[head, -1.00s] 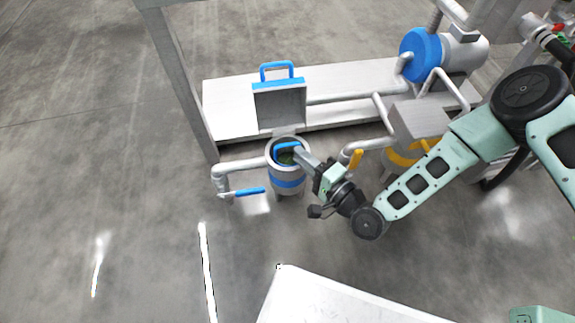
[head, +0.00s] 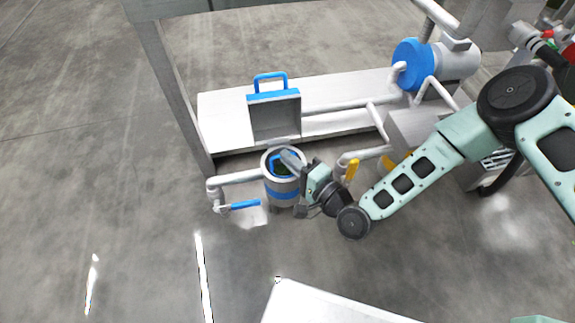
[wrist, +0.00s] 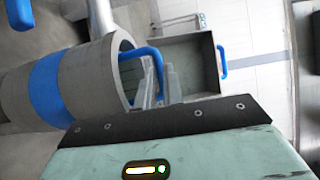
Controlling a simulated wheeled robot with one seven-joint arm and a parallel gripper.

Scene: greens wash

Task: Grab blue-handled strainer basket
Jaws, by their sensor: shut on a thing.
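The strainer basket sits inside a grey round housing with a blue band (head: 284,188); its inside looks dark, with some green, and is mostly hidden by my gripper. Its blue handle (wrist: 155,62) arches out of the housing mouth in the wrist view. My gripper (head: 288,160) reaches into the housing mouth from the right. In the wrist view its fingers (wrist: 160,86) are closed at the blue handle, with the housing (wrist: 75,82) on the left. The basket body is hidden in the wrist view.
A blue lever (head: 244,205) sits at left and a yellow lever (head: 352,170) at right, both on pipes. A blue-ended motor (head: 415,65) is behind right. Floor at left is clear.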

